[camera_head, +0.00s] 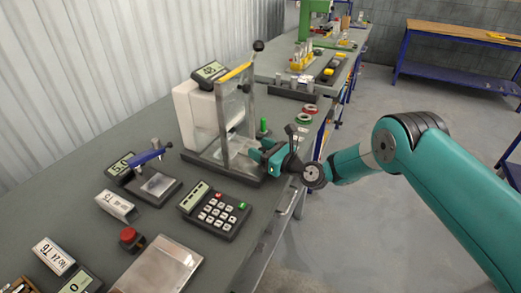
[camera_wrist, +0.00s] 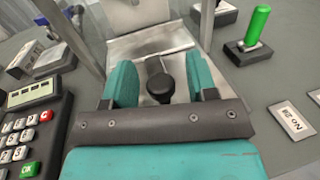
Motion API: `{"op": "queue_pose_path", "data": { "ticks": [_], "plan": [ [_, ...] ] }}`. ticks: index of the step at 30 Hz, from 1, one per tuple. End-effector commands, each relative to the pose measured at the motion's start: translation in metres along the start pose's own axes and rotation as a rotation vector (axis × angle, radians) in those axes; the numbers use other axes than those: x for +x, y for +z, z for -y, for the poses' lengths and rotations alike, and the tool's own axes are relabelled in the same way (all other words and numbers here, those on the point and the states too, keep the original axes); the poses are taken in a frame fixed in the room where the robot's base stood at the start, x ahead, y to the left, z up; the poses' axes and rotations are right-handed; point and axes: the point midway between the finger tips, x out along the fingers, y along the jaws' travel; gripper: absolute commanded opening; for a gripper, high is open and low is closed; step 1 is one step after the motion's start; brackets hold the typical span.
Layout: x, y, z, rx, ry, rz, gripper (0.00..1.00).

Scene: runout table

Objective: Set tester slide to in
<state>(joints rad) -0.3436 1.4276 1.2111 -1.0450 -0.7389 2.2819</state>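The tester (camera_head: 195,112) is a white machine with a display and a metal frame, standing on the grey table. Its slide (camera_wrist: 128,47) looks like a flat metal plate low inside the frame, with a black knob (camera_wrist: 160,86) at the near end. My gripper (camera_head: 268,150) is at the tester's front right side, low near the base. In the wrist view my gripper (camera_wrist: 162,84) has its two teal fingers on either side of the knob, with a visible gap on each side. It is open and holds nothing. The head view hides the knob behind the gripper.
A keypad (camera_head: 215,208) stands left of the gripper. A green-handled post (camera_wrist: 257,24) and a label plate (camera_wrist: 292,120) lie to the right in the wrist view. A red button (camera_head: 128,238) and metal plate (camera_head: 160,268) are nearer.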

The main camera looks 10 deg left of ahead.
Motion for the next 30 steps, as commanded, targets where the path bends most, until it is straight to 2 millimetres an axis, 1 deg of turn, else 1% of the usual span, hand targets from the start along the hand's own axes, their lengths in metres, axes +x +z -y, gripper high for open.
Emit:
{"op": "queue_pose_path", "data": {
  "ticks": [5, 8, 10, 14, 22, 24, 30],
  "plan": [
    [-0.002, -0.001, 0.000, 0.000, 0.000, -0.001, 0.52],
    [-0.010, -0.002, 0.001, 0.002, 0.000, -0.002, 0.52],
    [-0.020, -0.003, 0.001, 0.004, -0.001, -0.003, 0.52],
    [-0.049, -0.004, 0.002, 0.005, -0.004, -0.004, 0.52],
    [-0.119, -0.004, 0.002, 0.007, -0.006, -0.002, 0.52],
    [-0.119, -0.008, 0.002, -0.002, -0.001, 0.003, 0.52],
    [-0.126, -0.007, 0.005, -0.003, -0.001, 0.004, 0.52]
  ]
}}
